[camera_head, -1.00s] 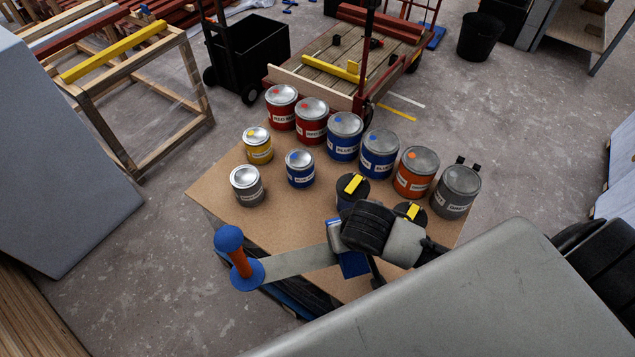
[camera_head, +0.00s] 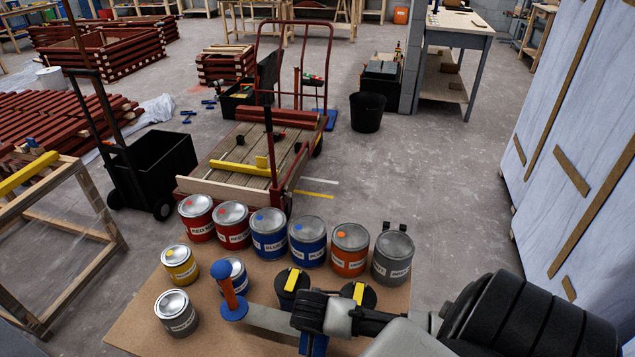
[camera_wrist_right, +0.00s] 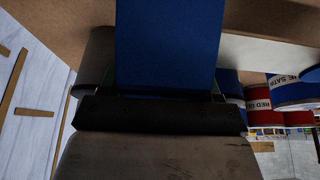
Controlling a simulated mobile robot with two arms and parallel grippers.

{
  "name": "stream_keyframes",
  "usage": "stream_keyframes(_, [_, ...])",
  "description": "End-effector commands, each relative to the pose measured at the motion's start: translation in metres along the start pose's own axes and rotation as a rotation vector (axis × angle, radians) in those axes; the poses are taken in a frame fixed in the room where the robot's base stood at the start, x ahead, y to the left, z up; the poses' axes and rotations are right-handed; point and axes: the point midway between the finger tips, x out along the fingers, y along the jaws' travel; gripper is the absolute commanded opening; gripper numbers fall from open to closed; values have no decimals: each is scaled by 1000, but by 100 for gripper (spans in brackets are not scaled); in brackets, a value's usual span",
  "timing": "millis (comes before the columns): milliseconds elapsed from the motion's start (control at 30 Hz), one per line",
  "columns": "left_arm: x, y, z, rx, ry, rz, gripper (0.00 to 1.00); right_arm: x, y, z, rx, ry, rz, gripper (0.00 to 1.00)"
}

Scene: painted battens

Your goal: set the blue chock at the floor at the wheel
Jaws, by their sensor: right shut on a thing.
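My right gripper (camera_head: 313,325) is shut on the blue chock (camera_head: 314,345) above the tin board. The chock is mostly hidden under the gripper in the head view. In the right wrist view the chock (camera_wrist_right: 166,45) fills the top middle as a plain blue face between the fingers. A flatbed trolley (camera_head: 235,150) stands on the floor beyond the tins. Its near right wheel (camera_head: 287,203) is partly hidden behind the tins; a far right wheel (camera_head: 318,146) shows too. A yellow line (camera_head: 315,194) and a white line (camera_head: 320,181) mark the floor beside the trolley. My left gripper is out of view.
Several paint tins (camera_head: 268,234) stand on a brown board (camera_head: 235,325) between my arm and the trolley. A black bin cart (camera_head: 155,170) is left of the trolley. Floor (camera_head: 420,180) to the right is clear.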

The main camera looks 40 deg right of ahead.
Motion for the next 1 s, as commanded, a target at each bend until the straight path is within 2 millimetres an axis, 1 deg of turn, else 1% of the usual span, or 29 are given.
stream_keyframes(33, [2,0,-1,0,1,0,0,6,-1,2,1,1,-2,25])
stream_keyframes(167, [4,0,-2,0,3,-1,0,14,-1,6,2,1,-3,25])
stream_keyframes(400, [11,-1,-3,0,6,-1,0,46,-1,19,1,2,-2,25])
stream_keyframes(467, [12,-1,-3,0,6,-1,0,51,-1,21,1,2,-3,25])
stream_keyframes(900, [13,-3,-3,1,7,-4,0,57,-1,24,1,1,-4,25])
stream_keyframes(933, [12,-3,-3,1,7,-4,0,57,0,24,0,0,-2,68])
stream_keyframes(1000, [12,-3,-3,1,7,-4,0,57,0,24,0,0,-2,79])
